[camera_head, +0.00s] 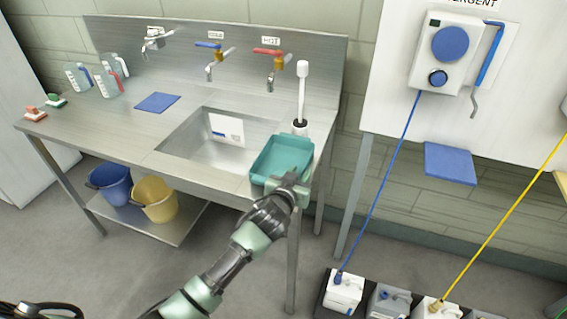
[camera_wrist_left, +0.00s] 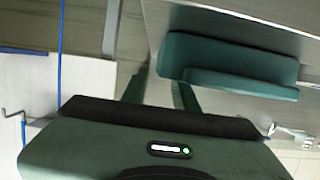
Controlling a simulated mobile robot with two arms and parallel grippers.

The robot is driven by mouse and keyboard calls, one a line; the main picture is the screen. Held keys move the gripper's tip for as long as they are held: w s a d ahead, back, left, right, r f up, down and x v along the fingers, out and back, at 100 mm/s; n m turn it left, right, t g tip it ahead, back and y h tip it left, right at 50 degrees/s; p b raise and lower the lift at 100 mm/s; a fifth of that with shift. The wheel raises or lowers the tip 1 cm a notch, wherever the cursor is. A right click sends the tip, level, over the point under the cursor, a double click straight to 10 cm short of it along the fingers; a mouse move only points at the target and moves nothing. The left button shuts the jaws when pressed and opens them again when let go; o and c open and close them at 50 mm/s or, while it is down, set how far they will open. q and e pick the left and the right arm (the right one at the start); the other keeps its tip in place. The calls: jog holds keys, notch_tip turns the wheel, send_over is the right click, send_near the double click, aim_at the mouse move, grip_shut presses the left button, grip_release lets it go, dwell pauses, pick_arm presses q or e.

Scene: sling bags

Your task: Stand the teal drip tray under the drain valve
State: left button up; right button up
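The teal drip tray (camera_head: 281,158) is a shallow open box at the front right of the steel sink, overlapping the basin's right side. I cannot tell whether it rests on the counter or is held above it. My left gripper (camera_head: 290,184) is at the tray's near right side. In the left wrist view its two fingers (camera_wrist_left: 160,90) reach to one end of the tray (camera_wrist_left: 225,60), with a narrow gap between them. Whether they press on its wall is unclear. My right gripper is out of view. I cannot make out a drain valve.
The steel counter (camera_head: 130,122) holds a blue cloth (camera_head: 157,102), bottles (camera_head: 108,82) and a white brush (camera_head: 302,95) close behind the tray. Buckets (camera_head: 155,198) stand on the lower shelf. A detergent dispenser (camera_head: 447,52) hangs at right, with hoses down to floor containers (camera_head: 345,290).

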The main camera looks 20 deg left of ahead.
aim_at(305, 167)
pick_arm(q)
jog(key=x, duration=0.4)
jog(key=shift+w+d+r, duration=0.1)
jog(key=shift+w, duration=0.1)
jog(key=shift+c, duration=0.3)
grip_shut()
dwell(1.0)
